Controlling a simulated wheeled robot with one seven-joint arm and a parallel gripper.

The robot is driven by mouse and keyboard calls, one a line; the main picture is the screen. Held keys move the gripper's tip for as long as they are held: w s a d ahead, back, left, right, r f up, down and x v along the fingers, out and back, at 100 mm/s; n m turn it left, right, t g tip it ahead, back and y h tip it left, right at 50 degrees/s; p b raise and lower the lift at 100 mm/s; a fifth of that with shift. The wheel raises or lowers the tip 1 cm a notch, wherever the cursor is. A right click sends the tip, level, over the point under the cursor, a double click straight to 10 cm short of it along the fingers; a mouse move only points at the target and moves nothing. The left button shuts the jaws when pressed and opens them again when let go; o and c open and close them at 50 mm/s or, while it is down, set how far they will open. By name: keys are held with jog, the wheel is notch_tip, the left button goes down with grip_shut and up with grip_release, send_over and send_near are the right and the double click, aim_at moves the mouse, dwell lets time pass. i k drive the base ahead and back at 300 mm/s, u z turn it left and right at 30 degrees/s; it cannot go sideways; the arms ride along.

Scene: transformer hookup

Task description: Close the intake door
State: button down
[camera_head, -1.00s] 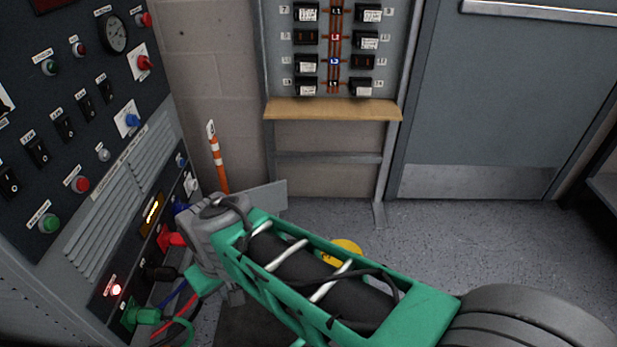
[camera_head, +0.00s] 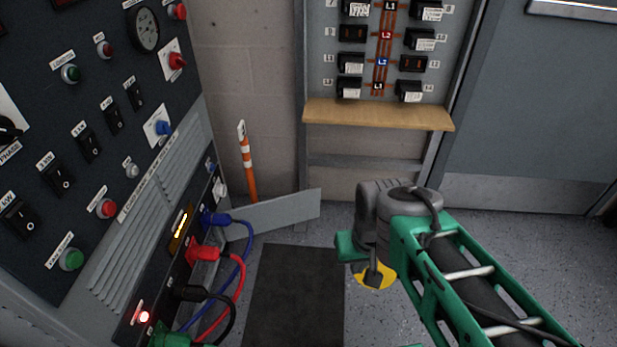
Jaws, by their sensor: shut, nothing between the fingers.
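The door's hinge side is partly hidden behind the blue cable.
Blue (camera_head: 215,219), red (camera_head: 203,254), black (camera_head: 190,292) and green (camera_head: 170,340) plugs sit along the cabinet's lower panel, with cables looping out. A dark mat (camera_head: 295,295) lies in front. An orange-white post (camera_head: 248,165) stands behind the door. A yellow disc (camera_head: 375,281) is on the floor.

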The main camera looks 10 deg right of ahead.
aim_at(264, 217)
jog(key=i, duration=1.05)
jog(key=u, duration=2.3)
